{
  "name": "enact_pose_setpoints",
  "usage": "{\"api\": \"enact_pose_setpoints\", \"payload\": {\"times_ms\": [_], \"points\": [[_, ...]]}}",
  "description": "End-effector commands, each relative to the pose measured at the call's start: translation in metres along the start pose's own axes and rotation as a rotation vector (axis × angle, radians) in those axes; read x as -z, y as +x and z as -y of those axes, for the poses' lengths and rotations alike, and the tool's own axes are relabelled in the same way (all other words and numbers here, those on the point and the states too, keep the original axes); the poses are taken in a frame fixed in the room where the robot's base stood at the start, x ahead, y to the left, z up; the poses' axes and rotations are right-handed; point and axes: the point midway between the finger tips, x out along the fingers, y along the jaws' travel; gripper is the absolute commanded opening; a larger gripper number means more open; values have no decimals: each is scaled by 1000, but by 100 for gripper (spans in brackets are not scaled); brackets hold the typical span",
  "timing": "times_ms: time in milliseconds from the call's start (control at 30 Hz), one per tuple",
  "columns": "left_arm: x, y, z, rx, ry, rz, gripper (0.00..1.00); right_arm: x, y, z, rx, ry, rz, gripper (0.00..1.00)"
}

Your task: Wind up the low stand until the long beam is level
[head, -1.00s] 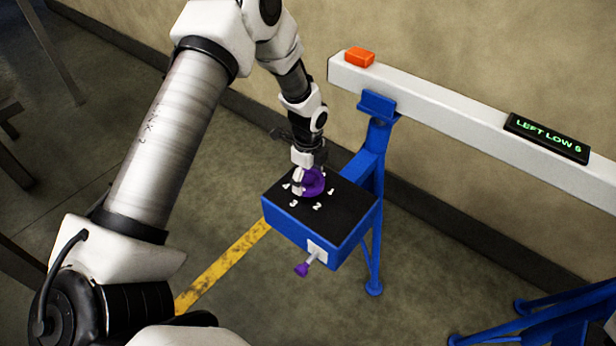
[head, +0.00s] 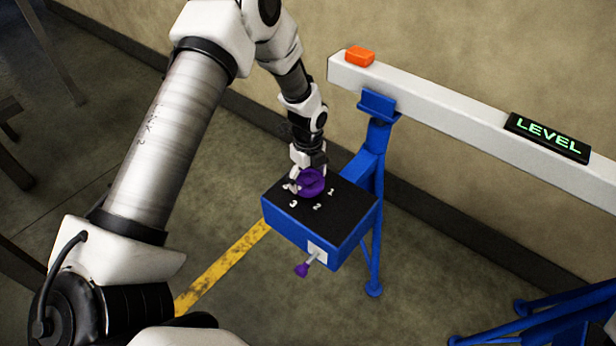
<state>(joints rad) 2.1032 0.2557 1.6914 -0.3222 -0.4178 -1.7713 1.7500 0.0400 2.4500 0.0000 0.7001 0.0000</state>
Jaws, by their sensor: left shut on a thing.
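The long white beam (head: 440,116) rests on the blue stand (head: 374,170) at its left end and runs off to the right. The black display (head: 547,138) on the beam reads "LEVEL" in green. The stand carries a blue box with a black top (head: 340,211), marked with white numbers. A purple knob (head: 313,181) sits on that top. My left gripper (head: 300,182) is shut on the purple knob from above; its fingers partly cover the knob and the number 4. My right gripper is not in view.
An orange block (head: 360,56) lies on the beam's left end. A small purple-tipped lever (head: 302,270) sticks out of the box's front. A second blue stand (head: 560,318) shows at the lower right. A yellow floor stripe (head: 225,265) runs below the box.

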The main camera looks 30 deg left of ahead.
Motion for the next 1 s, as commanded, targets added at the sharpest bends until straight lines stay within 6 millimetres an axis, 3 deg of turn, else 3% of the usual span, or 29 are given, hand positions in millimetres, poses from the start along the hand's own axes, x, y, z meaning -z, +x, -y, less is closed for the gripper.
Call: {"api": "enact_pose_setpoints", "payload": {"times_ms": [67, 467, 567, 900, 1000], "points": [[-1, -1, 1, 4, 0, 2, 100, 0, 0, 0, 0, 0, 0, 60], [0, -6, 1, 4, -1, 1, 100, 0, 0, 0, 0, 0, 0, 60], [-1, -20, 2, 5, -1, 1, 100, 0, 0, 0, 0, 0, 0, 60], [-1, -102, 1, 6, -1, 2, 100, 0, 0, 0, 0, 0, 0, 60], [-1, -115, 1, 4, -1, 1, 100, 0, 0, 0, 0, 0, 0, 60]]}}
